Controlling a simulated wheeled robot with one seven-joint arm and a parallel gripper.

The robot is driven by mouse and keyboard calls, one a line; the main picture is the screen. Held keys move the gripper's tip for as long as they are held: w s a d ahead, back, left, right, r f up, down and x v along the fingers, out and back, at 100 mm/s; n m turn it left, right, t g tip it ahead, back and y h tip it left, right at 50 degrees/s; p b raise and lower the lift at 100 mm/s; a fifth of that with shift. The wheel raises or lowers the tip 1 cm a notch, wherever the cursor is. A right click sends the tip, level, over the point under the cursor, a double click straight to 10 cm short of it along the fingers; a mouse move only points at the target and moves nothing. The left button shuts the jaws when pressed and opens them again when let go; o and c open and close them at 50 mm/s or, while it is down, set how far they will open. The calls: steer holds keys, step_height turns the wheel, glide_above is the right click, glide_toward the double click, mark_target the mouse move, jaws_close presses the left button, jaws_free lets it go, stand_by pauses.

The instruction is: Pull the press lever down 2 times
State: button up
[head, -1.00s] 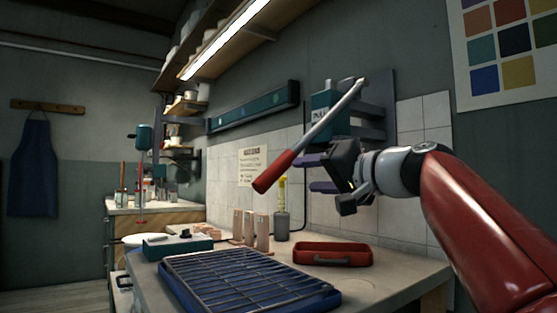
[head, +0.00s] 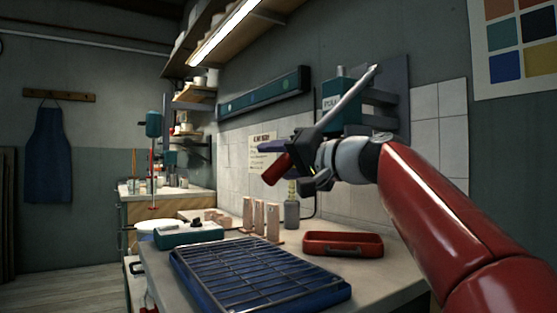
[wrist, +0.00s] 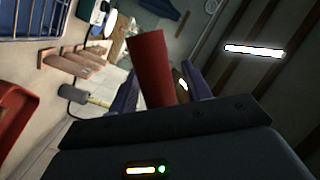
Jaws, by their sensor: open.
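The press lever is a metal rod with a red handle (head: 277,169). It slopes from the upper right, by the teal press body (head: 340,92) on the wall, down to the handle at lower left. My gripper (head: 286,160) is at the handle and partly covers the lower lever. In the wrist view, the red handle (wrist: 150,65) stands between the two purple fingers of my open gripper (wrist: 160,80). I cannot tell whether either finger touches it.
A teal box (head: 190,235) sits at left. Open air lies between lever and bench.

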steer(key=shift+c, duration=0.2)
jaws_close()
